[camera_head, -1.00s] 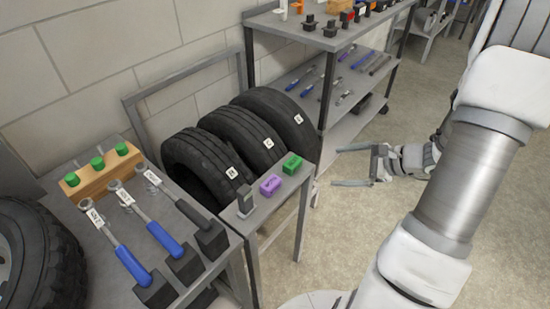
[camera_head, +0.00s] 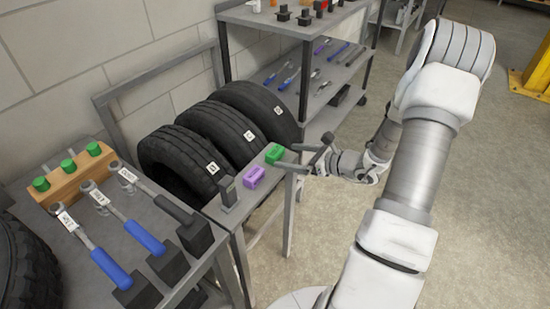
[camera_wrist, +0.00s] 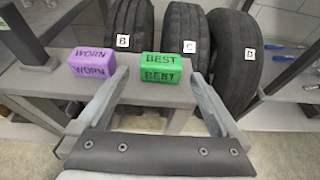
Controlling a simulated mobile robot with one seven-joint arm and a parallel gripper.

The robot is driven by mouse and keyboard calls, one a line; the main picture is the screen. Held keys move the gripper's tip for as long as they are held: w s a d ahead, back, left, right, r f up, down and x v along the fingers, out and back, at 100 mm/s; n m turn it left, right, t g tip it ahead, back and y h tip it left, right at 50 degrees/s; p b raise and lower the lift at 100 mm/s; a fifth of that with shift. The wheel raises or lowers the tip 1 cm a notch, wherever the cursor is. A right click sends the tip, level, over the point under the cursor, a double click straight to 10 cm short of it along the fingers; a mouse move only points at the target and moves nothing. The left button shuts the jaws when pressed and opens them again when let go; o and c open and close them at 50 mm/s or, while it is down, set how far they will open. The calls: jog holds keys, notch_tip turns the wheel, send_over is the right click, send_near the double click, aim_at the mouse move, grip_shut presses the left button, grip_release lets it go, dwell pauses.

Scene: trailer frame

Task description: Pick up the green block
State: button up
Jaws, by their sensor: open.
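The green block (camera_head: 274,154), lettered BEST, sits on the narrow grey bench (camera_head: 228,223) at its right end. In the wrist view the green block (camera_wrist: 160,67) lies ahead, between the lines of the two fingers. My gripper (camera_head: 287,157) is open and empty, its fingers reaching toward the bench's right end from the right. In the wrist view the fingers (camera_wrist: 158,92) point at the block, one on each side. I cannot tell how far the tips are from the block.
A purple block (camera_head: 254,177) lettered WORN sits beside the green one, with a dark upright piece (camera_head: 228,192) farther left. Three lettered tires (camera_head: 222,124) stand behind the bench. A tool shelf (camera_head: 330,115) is at the back.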

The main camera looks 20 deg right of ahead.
aim_at(280, 154)
jog(key=shift+b+x, duration=0.95)
jog(key=shift+x, duration=2.2)
jog(key=shift+r, duration=0.1)
jog(key=shift+c, duration=0.3)
jog(key=shift+d, duration=0.1)
jog(key=c, duration=1.2)
